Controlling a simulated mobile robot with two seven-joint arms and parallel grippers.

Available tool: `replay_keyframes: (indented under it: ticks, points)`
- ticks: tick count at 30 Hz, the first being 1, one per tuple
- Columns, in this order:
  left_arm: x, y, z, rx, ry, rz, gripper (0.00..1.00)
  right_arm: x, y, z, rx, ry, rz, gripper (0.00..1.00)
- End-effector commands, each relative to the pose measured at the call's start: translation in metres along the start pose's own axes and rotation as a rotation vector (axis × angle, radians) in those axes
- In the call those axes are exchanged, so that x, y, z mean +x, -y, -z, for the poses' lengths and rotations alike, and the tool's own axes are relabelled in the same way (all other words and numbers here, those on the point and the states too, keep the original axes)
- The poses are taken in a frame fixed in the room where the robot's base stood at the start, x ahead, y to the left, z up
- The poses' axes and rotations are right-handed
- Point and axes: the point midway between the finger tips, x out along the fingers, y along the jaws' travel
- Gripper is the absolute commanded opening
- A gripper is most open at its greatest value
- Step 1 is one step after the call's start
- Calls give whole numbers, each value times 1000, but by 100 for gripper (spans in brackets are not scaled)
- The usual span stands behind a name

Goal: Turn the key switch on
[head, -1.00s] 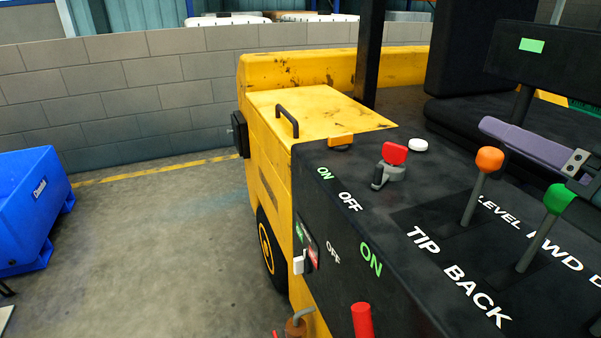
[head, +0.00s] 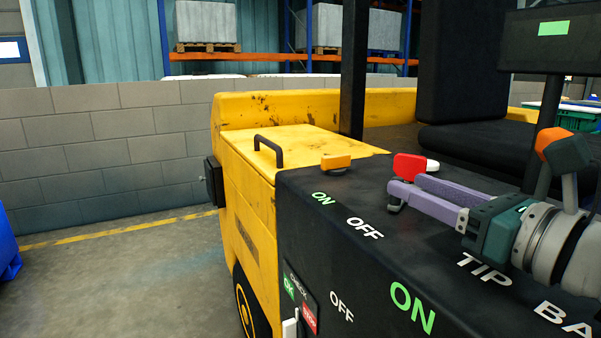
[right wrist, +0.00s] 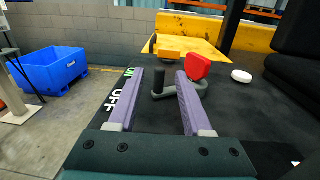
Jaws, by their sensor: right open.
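A red-topped switch (head: 408,166) stands on the black console top near the white OFF lettering. In the right wrist view it shows as a red cap (right wrist: 197,67) with a grey bent lever below, ending in a dark upright post (right wrist: 160,84). I cannot tell for certain that this is the key switch. My right gripper (head: 411,186) has its two purple fingers spread, just in front of the red cap. In the right wrist view the gripper (right wrist: 159,74) has the dark post between its open fingers, with the red cap beyond the right finger. My left gripper is not in view.
An orange knob (head: 336,162) sits behind the green ON lettering, and a white button (head: 432,165) is just behind the red cap. An orange-topped lever (head: 556,138) stands close to my right wrist. A yellow cover with a black handle (head: 268,147) lies beyond.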

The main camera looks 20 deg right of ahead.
Motion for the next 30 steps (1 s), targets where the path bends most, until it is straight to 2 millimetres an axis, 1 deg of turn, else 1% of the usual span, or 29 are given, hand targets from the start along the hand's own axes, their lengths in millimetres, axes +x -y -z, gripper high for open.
replay_keyframes:
  ticks: [1,3,9,13,20,30]
  points:
    - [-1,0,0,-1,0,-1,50,9,0,-2,-1,3,0,49]
    - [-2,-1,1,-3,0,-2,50,19,0,-2,-1,1,0,49]
    - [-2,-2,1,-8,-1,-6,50,36,0,0,1,0,0,49]
    - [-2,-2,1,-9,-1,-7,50,40,0,1,0,-2,1,49]
    - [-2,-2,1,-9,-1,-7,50,40,0,1,1,-2,0,49]
    - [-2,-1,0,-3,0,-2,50,40,0,1,2,-1,0,11]
